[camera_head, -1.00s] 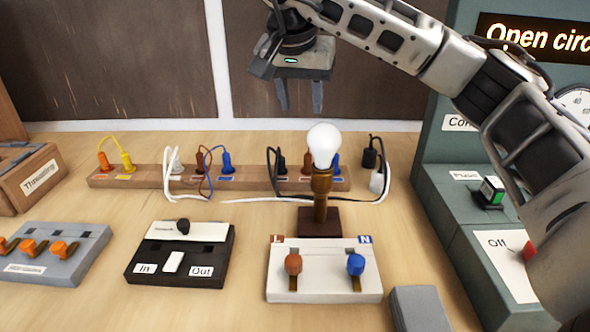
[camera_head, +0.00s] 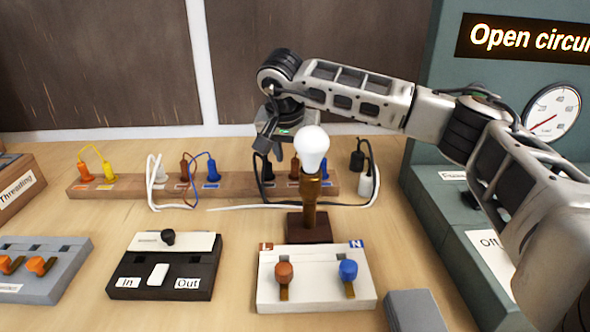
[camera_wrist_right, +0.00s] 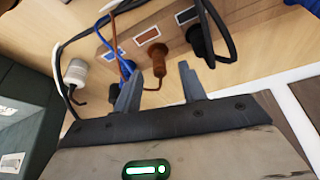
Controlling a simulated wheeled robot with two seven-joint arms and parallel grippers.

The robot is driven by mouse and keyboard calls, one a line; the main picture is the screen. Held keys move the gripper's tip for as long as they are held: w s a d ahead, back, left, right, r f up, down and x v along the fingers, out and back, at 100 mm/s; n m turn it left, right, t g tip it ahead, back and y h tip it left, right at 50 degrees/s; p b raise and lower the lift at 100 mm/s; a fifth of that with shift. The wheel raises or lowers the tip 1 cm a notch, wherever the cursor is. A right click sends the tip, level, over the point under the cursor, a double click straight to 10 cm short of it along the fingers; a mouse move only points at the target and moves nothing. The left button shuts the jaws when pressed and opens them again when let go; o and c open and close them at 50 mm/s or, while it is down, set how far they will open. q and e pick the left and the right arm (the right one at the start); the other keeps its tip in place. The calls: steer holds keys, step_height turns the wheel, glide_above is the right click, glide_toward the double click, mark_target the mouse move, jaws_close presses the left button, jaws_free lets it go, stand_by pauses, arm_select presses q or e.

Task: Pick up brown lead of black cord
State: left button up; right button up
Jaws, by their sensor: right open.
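The brown lead (camera_head: 294,168) stands in the wooden rack (camera_head: 128,188), behind the lamp and partly hidden by it. It also shows in the right wrist view as a brown plug (camera_wrist_right: 152,57) with a thin brown wire. A black plug (camera_head: 262,166) is on its left and a blue plug (camera_head: 324,168) on its right. My right gripper (camera_head: 283,150) is open, pointing down just above the rack; the bulb partly covers its fingers. In the right wrist view the brown plug appears between the fingertips, apart from both. My left gripper is out of view.
The lamp (camera_head: 315,192) with its white bulb stands in front of the rack. The black cord (camera_head: 368,150) and white cord (camera_head: 148,185) loop around the rack. A white terminal block (camera_head: 316,291), a black switch box (camera_head: 165,268) and the green test unit (camera_head: 440,215) stand nearer.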

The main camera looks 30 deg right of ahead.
mark_target(295, 161)
steer(key=x, duration=0.3)
steer(key=shift+d+f, duration=0.1)
steer(key=shift+f, duration=0.1)
steer(key=shift+c, duration=0.3)
jaws_close()
